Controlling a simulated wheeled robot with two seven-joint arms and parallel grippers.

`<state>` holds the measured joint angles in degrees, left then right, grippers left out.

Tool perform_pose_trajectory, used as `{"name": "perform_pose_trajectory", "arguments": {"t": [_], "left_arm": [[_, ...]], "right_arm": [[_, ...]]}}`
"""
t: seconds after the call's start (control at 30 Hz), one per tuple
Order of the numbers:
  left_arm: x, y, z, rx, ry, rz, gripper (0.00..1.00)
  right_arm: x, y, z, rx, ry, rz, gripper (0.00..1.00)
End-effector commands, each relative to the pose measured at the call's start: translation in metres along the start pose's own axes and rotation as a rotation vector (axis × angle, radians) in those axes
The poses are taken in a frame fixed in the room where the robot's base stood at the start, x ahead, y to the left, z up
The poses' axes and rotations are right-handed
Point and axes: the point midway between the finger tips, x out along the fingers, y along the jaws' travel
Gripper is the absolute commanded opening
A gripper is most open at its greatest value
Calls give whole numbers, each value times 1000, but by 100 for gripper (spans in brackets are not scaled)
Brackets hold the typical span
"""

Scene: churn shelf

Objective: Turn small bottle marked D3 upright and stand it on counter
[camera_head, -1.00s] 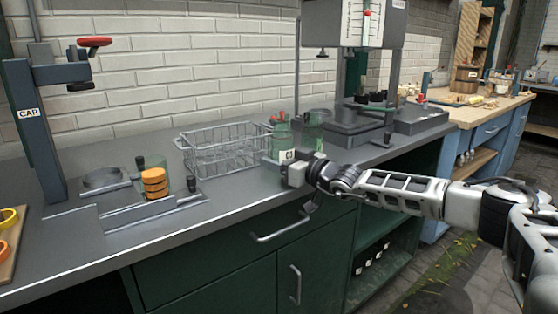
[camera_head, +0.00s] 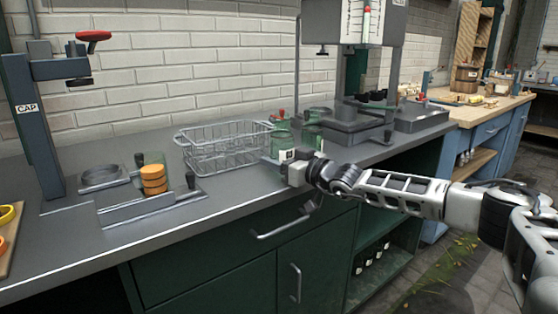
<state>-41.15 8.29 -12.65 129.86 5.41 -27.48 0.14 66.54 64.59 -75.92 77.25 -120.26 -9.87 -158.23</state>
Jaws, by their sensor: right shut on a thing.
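A small green glass bottle (camera_head: 281,139) is at the counter's front edge, with a white label low on its side that is too small to read surely now. It looks about upright. My right gripper (camera_head: 289,168) reaches in from the right and is shut on this bottle low down, hiding its base, so I cannot tell whether it touches the counter (camera_head: 225,197). A second green bottle (camera_head: 313,133) stands just right of it, apart from the gripper. My left gripper is not in view.
A wire basket (camera_head: 222,146) stands just left of the bottle. A capping press marked CAP (camera_head: 40,120) and a fixture with stacked orange caps (camera_head: 154,180) are farther left. A filling machine (camera_head: 355,25) stands behind right. The front counter strip between is clear.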

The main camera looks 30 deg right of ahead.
Motion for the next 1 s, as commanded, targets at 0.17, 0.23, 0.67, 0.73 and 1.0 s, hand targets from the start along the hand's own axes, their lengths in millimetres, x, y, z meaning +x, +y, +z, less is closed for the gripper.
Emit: {"name": "perform_pose_trajectory", "arguments": {"t": [0.17,0.23,0.67,0.73,1.0], "left_arm": [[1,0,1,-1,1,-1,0],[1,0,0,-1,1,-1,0],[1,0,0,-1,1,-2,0],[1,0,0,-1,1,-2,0],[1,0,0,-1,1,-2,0]], "right_arm": [[0,0,0,0,2,0,29],[0,0,0,0,2,0,29],[0,0,0,-1,1,0,78],[0,0,1,0,-2,0,65],[0,0,1,0,-1,0,81]]}}
